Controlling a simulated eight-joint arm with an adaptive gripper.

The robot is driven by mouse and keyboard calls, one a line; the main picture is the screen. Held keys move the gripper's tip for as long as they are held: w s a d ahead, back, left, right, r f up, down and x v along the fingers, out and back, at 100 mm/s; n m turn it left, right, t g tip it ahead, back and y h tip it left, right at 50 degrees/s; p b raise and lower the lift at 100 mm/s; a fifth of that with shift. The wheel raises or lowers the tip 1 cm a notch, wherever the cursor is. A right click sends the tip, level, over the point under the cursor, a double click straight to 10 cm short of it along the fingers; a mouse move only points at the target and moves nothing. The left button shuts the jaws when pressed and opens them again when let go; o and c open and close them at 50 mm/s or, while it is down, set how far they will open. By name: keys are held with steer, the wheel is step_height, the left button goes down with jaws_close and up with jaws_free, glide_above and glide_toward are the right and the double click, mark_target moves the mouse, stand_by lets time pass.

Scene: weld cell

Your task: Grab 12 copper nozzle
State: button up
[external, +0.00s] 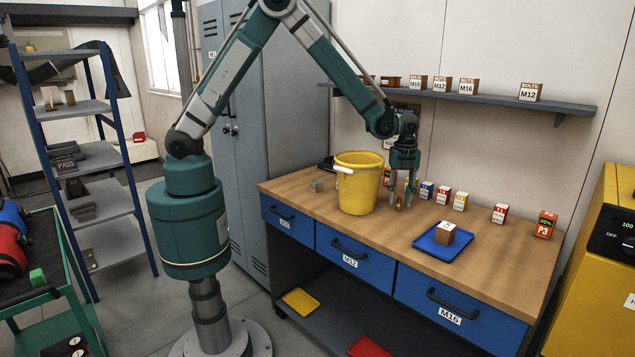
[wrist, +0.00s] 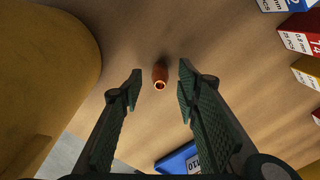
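A small copper nozzle (wrist: 160,76) stands on the wooden bench, its round open end facing my wrist camera. In the external view the copper nozzle (external: 400,205) shows just below my gripper (external: 402,195), beside the yellow bucket. In the wrist view my gripper (wrist: 160,88) is open, with one finger on each side of the nozzle. There is a gap on both sides and neither finger appears to touch it. No number is readable on the nozzle.
A yellow bucket (external: 357,185) stands close left of my gripper. Several small labelled boxes (external: 443,195) line the bench's back. A blue tray (external: 427,243) holds a brown box (external: 445,232). A shelf (external: 490,100) with boxes hangs behind. The bench's front right is clear.

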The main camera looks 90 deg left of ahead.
steer(key=shift+f, duration=1.15)
steer(key=c, duration=0.9)
